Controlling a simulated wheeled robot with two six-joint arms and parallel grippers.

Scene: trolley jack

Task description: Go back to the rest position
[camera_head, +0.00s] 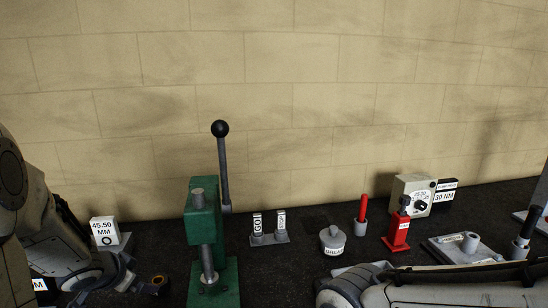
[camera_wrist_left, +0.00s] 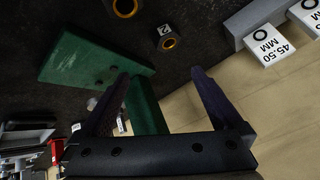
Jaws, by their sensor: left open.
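My left gripper (camera_head: 112,280) is low at the left of the head view, beside the green press (camera_head: 203,225) and in front of the white 45.50 MM block (camera_head: 105,231). In the left wrist view its two dark fingers (camera_wrist_left: 160,76) are spread wide with nothing held between them. The green press (camera_wrist_left: 90,58) shows beyond the fingers, and part of it appears in the gap. My right arm (camera_head: 430,288) lies across the bottom right of the head view; its gripper cannot be made out.
A stand with GO labels (camera_head: 269,238), a grey lidded pot (camera_head: 332,241), a red tool (camera_head: 398,231) and a dial box (camera_head: 412,195) stand along the dark bench. A brass-bored part (camera_head: 158,281) is close to my left gripper. A beige wall is behind.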

